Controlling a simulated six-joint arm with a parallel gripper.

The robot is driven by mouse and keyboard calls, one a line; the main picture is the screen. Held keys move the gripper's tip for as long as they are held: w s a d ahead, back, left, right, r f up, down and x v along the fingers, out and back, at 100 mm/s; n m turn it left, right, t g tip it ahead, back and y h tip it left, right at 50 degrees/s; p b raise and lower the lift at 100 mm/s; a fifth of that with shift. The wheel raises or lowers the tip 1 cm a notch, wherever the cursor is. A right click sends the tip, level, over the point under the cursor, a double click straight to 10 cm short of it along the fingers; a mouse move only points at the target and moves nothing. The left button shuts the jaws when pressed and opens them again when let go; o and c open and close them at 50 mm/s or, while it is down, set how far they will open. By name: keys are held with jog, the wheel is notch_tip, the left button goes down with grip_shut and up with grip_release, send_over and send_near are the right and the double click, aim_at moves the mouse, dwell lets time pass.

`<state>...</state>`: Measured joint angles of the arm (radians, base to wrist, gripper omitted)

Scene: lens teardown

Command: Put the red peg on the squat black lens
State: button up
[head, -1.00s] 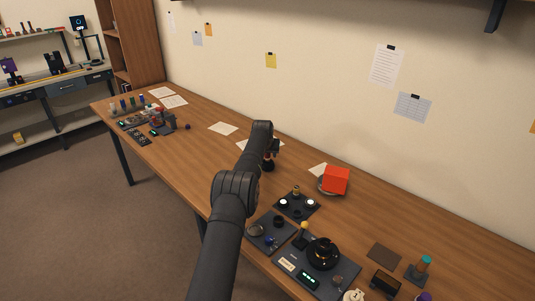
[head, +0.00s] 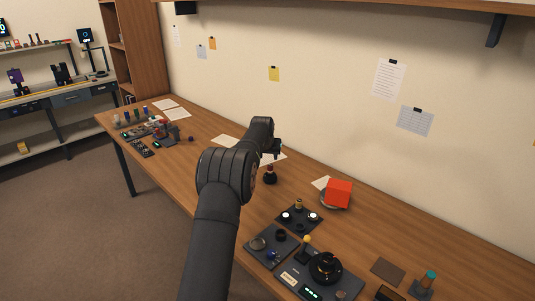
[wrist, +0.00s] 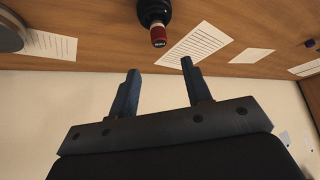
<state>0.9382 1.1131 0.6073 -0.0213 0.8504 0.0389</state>
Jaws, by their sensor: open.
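A dark, rounded black piece with a red-capped neck (head: 270,175) stands upright on the table, just below my gripper in the head view. In the wrist view its red end (wrist: 158,36) has a pale mark and its black body (wrist: 153,10) is cut by the top edge. This may be the red peg standing on the squat black lens, but I cannot tell whether they are separate parts. My gripper (wrist: 160,82) is open and empty, with nothing between its fingers. In the head view the gripper (head: 274,148) is small, apart from the piece.
A red block (head: 339,193) sits on a round dish to the right. A dark pad (head: 299,219) with small parts and a panel with a black dial (head: 325,267) lie nearer. Paper sheets (wrist: 195,43) lie beside the red-capped piece. The wall is close behind.

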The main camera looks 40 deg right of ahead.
aim_at(270, 165)
jog(key=shift+v, duration=0.9)
jog(key=shift+x, duration=6.1)
jog(key=shift+s+f, duration=0.1)
jog(key=shift+a, duration=0.1)
